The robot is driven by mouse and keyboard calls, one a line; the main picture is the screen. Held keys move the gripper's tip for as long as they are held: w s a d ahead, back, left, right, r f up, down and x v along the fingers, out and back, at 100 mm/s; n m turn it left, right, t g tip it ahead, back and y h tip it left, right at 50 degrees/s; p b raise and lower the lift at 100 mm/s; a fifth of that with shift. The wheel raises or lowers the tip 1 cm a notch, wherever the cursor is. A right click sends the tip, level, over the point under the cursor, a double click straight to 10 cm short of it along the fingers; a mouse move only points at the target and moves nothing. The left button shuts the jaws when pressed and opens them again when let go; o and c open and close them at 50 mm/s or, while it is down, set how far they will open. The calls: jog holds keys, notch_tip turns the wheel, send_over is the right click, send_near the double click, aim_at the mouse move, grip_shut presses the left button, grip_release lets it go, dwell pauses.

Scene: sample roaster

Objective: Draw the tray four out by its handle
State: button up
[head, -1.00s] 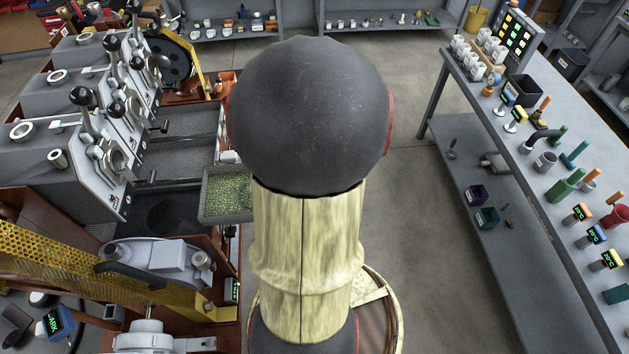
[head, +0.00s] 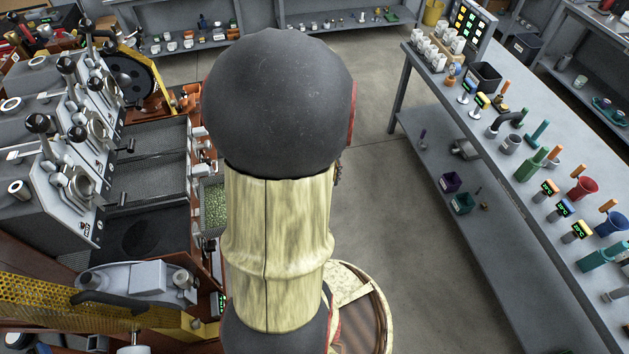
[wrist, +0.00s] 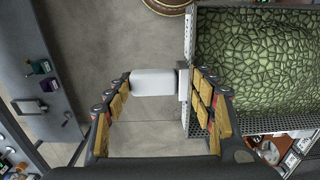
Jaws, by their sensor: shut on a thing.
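The tray (wrist: 270,124) has perforated grey metal walls and holds green beans (wrist: 262,60), filling the right side of the wrist view. Its white block handle (wrist: 153,83) sticks out to the left. My gripper (wrist: 155,85) is shut on this handle, its yellow-padded fingers on either side of it. In the head view the same tray (head: 212,234) shows only partly, at the right side of the roaster bank; my arm hides the rest, the handle and my gripper. No number on the tray is readable.
The roaster bank (head: 60,170) with levers and dark open bays stands at left. A long grey bench (head: 500,150) with cups, tools and small displays runs along the right. Bare concrete floor (head: 390,220) lies between. A round wooden-rimmed container (head: 385,310) is close to my arm.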

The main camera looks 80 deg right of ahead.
jog(key=shift+s+d+r, duration=0.1)
jog(key=shift+r, duration=0.05)
jog(key=s+r+p, duration=0.1)
jog(key=s+d+r+p, duration=0.1)
jog(key=s+r, duration=0.1)
jog(key=shift+s+d+r+p, duration=0.15)
jog(key=shift+s+d+p, duration=0.05)
jog(key=shift+s+p, duration=0.1)
dwell(0.6)
jog(key=s+d, duration=0.5)
jog(key=s, duration=0.7)
dwell(1.0)
jog(key=shift+s, duration=0.1)
